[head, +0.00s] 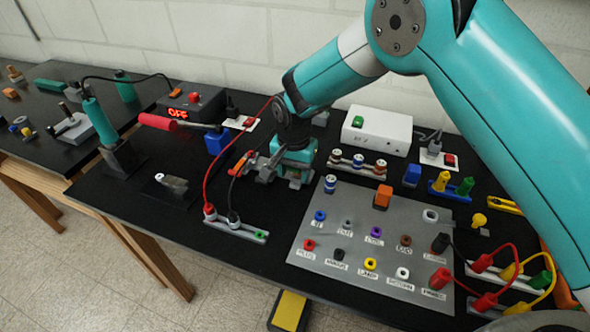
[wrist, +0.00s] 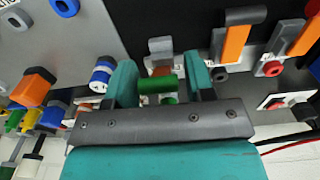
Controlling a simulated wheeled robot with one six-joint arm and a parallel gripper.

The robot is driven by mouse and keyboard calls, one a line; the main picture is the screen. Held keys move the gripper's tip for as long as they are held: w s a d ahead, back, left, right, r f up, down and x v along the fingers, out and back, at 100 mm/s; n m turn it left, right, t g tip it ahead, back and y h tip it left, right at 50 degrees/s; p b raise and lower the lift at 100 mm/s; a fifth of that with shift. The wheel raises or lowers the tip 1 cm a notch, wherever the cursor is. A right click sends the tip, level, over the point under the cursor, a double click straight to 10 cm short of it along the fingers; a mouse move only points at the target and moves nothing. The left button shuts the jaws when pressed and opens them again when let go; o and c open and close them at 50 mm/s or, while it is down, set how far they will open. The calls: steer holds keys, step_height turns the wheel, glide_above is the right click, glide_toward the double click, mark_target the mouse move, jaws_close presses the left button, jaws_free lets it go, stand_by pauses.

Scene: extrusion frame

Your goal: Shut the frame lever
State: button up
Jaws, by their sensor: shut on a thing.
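My gripper (head: 293,177) is low over the black bench, left of the grey socket panel. In the wrist view my gripper (wrist: 160,82) has a teal finger on each side of a short green bar (wrist: 157,86). It is shut on this bar, which looks like the handle of the frame lever. A grey bracket (wrist: 160,47) stands just beyond the bar, with a small orange-red part between them. In the head view my gripper hides the lever, so its angle cannot be told.
A lever with an orange handle (head: 241,163) stands close left of my gripper. The grey socket panel (head: 330,258) lies to the front right. A white box (head: 377,131) and a row of sockets (head: 357,163) stand behind. Red and black cables (head: 207,180) arch nearby on the left.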

mark_target(296, 182)
steer(key=t+b, duration=0.1)
steer(key=b, duration=0.1)
steer(key=s+f+t+h+b, duration=0.1)
steer(key=b, duration=0.1)
steer(key=shift+a+f+t, duration=0.1)
steer(key=shift+a+t, duration=0.15)
steer(key=shift+t, duration=0.05)
steer(key=t+b, duration=0.1)
steer(key=f+t+h+b, duration=0.1)
steer(key=b, duration=0.1)
steer(key=shift+s+b, duration=0.2)
steer(key=shift+b, duration=0.1)
steer(key=t+b, duration=0.1)
steer(key=b, duration=0.1)
steer(key=t+b, duration=0.1)
steer(key=b, duration=0.1)
steer(key=shift+s+a+f+t+h, duration=0.1)
steer(key=shift+s+f+t+h, duration=0.1)
steer(key=shift+t+h, duration=0.2)
steer(key=shift+b, duration=0.45)
steer(key=shift+t, duration=0.4)
steer(key=o, duration=0.9)
steer(key=shift+c, duration=0.2)
steer(key=shift+r, duration=0.1)
